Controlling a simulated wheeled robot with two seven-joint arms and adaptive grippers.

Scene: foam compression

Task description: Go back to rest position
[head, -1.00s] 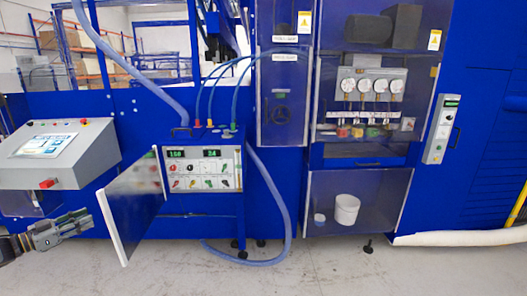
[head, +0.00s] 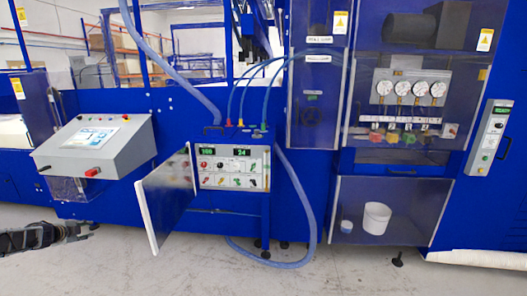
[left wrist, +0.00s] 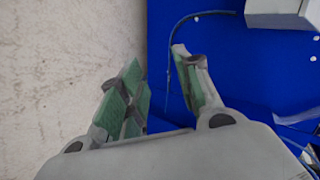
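My left gripper (head: 88,231) is at the lower left of the head view, over the grey floor and in front of the blue machine. In the left wrist view the same gripper (left wrist: 156,62) has its two green-padded fingers apart, with nothing between them. Behind the fingers are bare floor and a blue panel. My right gripper is in neither view.
A control console (head: 95,146) with a screen stands above and beyond the left gripper. An open hinged door (head: 166,198) juts out from the meter box (head: 232,167). A white bucket (head: 376,218) sits behind a clear panel. The floor (head: 190,270) in front is clear.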

